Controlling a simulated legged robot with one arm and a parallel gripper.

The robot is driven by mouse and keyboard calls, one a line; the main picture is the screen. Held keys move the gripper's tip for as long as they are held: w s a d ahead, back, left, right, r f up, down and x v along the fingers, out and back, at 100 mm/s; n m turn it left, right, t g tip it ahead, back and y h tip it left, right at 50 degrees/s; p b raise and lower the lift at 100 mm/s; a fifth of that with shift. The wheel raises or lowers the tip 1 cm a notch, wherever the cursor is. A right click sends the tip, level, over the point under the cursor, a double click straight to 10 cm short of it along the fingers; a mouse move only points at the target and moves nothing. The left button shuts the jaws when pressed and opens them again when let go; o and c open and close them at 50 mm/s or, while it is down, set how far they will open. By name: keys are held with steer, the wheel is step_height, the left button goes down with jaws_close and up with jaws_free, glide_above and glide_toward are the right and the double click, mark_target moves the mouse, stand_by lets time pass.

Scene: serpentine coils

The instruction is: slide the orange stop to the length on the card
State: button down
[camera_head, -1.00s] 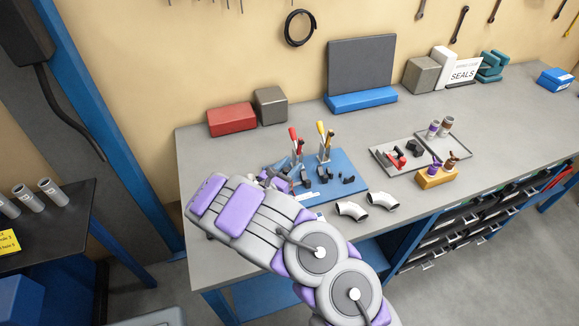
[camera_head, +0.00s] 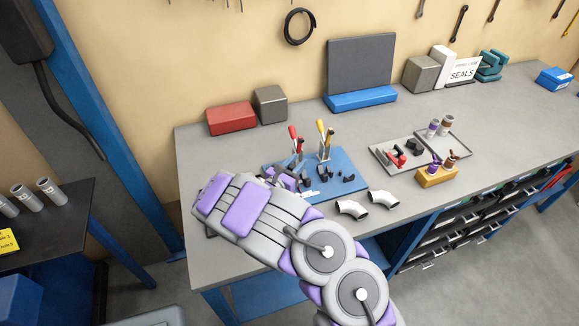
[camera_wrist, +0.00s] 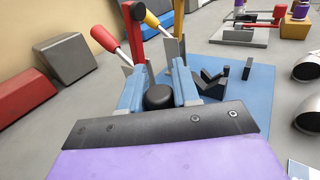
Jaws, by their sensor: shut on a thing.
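In the wrist view my gripper (camera_wrist: 158,84) has its two blue fingers on either side of a round black knob (camera_wrist: 160,98) and is shut on it. The knob is low over the blue base plate (camera_wrist: 255,95). A red-handled clamp (camera_wrist: 108,38) and a yellow-handled clamp (camera_wrist: 157,25) rise just beyond the fingers. In the head view the plate (camera_head: 345,163) lies on the bench, and my arm hides most of my gripper at its left end. I cannot make out an orange stop. A yellow card (camera_head: 8,241) lies on the dark side table, its writing too small to read.
Black blocks (camera_wrist: 212,82) stand on the plate right of my fingers. Two pipe elbows (camera_head: 352,209) lie in front of the plate. A parts tray (camera_head: 400,154) and a wooden holder (camera_head: 436,178) are to the right. A red box (camera_head: 231,118) stands behind.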

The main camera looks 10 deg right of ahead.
steer(key=shift+w+d+r, duration=0.1)
steer(key=shift+w+d, duration=0.1)
steer(key=shift+d, duration=0.6)
steer(key=c, duration=0.9)
jaws_free()
steer(key=shift+a, duration=0.1)
steer(key=shift+c, duration=0.2)
steer(key=p+v, duration=0.2)
steer(key=v, duration=1.5)
steer(key=shift+s+a, duration=0.2)
